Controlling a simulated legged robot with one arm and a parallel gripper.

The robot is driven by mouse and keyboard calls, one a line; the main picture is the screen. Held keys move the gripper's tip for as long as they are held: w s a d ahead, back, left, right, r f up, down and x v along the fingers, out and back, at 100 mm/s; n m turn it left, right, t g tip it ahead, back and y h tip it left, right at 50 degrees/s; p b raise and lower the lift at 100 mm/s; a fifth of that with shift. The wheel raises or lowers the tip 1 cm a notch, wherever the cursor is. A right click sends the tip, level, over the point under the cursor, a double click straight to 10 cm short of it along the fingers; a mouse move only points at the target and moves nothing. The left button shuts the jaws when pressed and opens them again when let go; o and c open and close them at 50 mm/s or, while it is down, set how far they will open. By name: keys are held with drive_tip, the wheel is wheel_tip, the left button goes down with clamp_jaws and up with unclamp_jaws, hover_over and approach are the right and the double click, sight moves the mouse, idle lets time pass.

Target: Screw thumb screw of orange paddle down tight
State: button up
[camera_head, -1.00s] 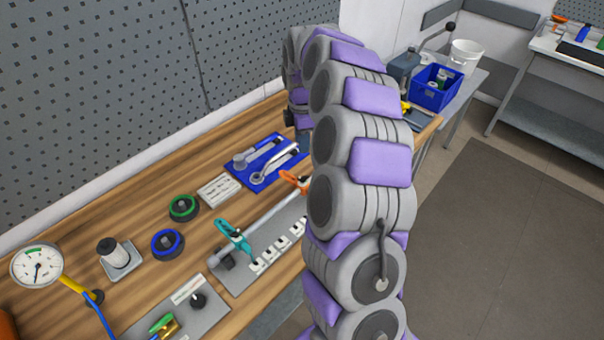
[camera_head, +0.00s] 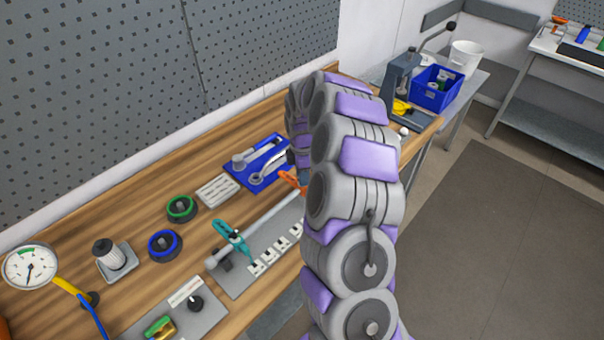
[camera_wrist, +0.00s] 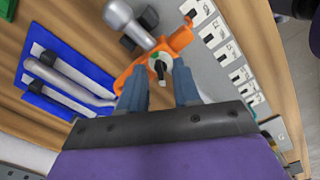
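The orange paddle (camera_wrist: 180,42) is in the upper middle of the wrist view, on a grey shaft (camera_wrist: 126,22). My gripper (camera_wrist: 160,66) is open. Its two blue-grey fingers point toward the paddle, one on each side of the screw, with a gap between them; whether they touch anything cannot be told. In the head view the orange paddle (camera_head: 290,178) is mostly hidden behind my arm, and my gripper is hidden there.
A teal paddle (camera_head: 232,237) sits on the same shaft. A grey base plate with white labels (camera_head: 240,283) lies under it. A blue tool tray (camera_wrist: 36,78) with wrenches is beside the paddle. Green and blue round knobs (camera_head: 165,245) and a gauge (camera_head: 30,267) are left.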

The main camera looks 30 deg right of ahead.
clamp_jaws()
idle(0.4)
drive_tip(key=shift+r+m, duration=0.1)
drive_tip(key=shift+m, duration=0.2)
drive_tip(key=m+p, duration=0.2)
drive_tip(key=m, duration=0.1)
drive_tip(key=shift+m, duration=0.3)
drive_tip(key=m+p, duration=0.1)
drive_tip(key=m, duration=0.3)
drive_tip(key=shift+w+d+r, duration=0.1)
drive_tip(key=shift+w, duration=0.05)
drive_tip(key=m+p, duration=0.1)
drive_tip(key=m, duration=0.3)
drive_tip(key=shift+m+p, duration=0.35)
drive_tip(key=shift+m, duration=1.85)
